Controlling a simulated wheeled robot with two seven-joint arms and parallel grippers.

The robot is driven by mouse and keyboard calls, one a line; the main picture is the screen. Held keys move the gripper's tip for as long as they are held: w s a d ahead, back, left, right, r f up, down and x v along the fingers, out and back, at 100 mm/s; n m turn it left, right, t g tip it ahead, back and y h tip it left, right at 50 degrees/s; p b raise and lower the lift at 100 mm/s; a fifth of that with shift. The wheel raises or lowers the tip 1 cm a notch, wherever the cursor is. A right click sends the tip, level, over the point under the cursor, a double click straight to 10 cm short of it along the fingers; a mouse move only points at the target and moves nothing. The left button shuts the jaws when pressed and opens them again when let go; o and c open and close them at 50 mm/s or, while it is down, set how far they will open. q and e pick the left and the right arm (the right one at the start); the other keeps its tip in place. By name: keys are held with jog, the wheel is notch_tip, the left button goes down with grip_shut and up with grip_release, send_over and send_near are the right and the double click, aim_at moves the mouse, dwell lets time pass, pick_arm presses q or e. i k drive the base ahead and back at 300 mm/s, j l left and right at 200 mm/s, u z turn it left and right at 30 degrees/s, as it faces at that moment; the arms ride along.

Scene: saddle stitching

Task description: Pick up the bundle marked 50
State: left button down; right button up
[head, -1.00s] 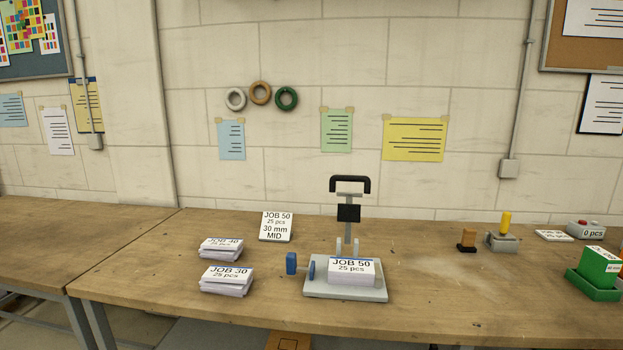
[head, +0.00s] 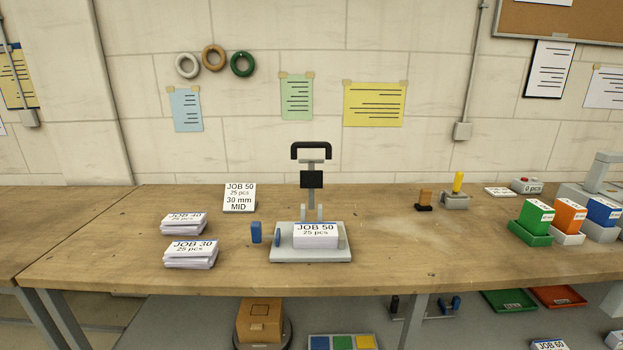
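The bundle marked JOB 50, 25 pcs (head: 316,241) is a white paper stack. It lies on the grey base of a stapling press (head: 311,256), which has an upright post and a black handle (head: 311,150). A white card (head: 239,197) reading JOB 50, 25 pcs, 30 mm, MID leans upright behind and left of the press. Neither of my grippers shows in the head view.
Bundles marked JOB 40 (head: 183,226) and JOB 30 (head: 190,258) lie left of the press. Green (head: 532,222), orange (head: 569,217) and blue (head: 603,212) boxes stand at the right. The table between press and boxes is mostly clear.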

aim_at(306, 236)
jog(key=i+j+z, duration=0.15)
jog(key=j+z, duration=0.2)
jog(key=i+j+z, duration=0.1)
jog(key=j+z, duration=0.25)
jog(key=i+j+z, duration=0.1)
jog(key=j+z, duration=0.2)
